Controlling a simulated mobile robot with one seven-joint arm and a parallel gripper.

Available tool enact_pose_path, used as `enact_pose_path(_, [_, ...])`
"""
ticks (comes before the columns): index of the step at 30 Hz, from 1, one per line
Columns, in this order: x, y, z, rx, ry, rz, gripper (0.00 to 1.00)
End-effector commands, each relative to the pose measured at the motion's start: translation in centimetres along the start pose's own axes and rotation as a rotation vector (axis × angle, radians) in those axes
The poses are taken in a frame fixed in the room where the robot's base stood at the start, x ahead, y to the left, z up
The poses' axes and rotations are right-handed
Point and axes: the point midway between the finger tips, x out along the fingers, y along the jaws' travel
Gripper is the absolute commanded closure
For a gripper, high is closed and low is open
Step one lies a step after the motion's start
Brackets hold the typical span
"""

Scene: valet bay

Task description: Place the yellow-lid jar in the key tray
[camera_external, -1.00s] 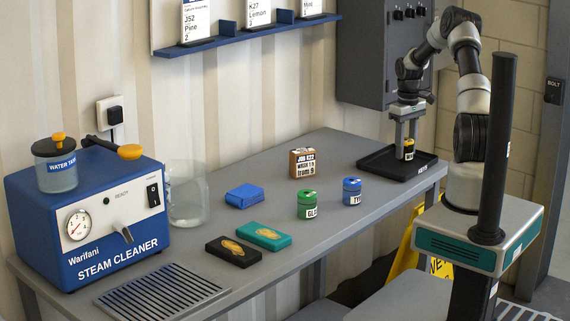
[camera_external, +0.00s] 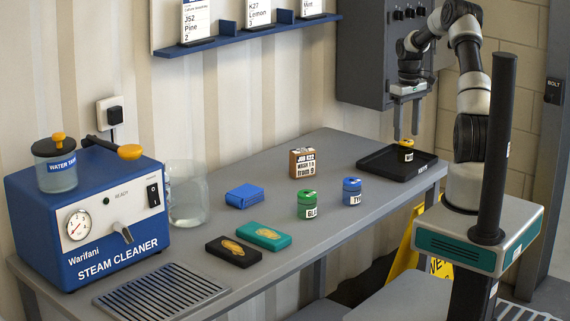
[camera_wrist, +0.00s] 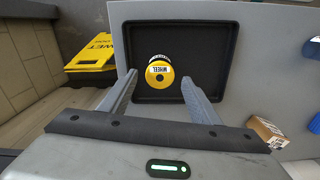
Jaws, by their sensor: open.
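The yellow-lid jar (camera_external: 406,150) stands in the black key tray (camera_external: 377,166) at the far right end of the bench. In the wrist view the jar (camera_wrist: 159,73) shows from above, with a white label reading "WHEEL", inside the tray (camera_wrist: 228,45) and clear of its walls. My gripper (camera_external: 406,137) is open and empty above the jar. In the wrist view my gripper's two fingers (camera_wrist: 158,85) are spread wide on either side, apart from the jar.
A green-lid jar (camera_external: 308,205), a blue-lid jar (camera_external: 352,190) and a brown labelled box (camera_external: 302,163) stand left of the tray. A blue block (camera_external: 244,196), two flat packs and the steam cleaner (camera_external: 90,215) are farther left. A grey wall cabinet (camera_external: 372,60) is behind my arm.

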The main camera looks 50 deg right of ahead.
Motion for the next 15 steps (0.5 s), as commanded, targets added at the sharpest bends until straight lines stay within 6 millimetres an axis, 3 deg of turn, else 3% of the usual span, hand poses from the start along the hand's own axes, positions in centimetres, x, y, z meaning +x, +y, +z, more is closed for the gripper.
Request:
enact_pose_path(6, [-4.2,0.1,0.0,0.000,0.001,0.002,0.43])
enact_pose_path(15, [-5.9,0.0,0.0,0.001,-0.001,-0.001,0.43])
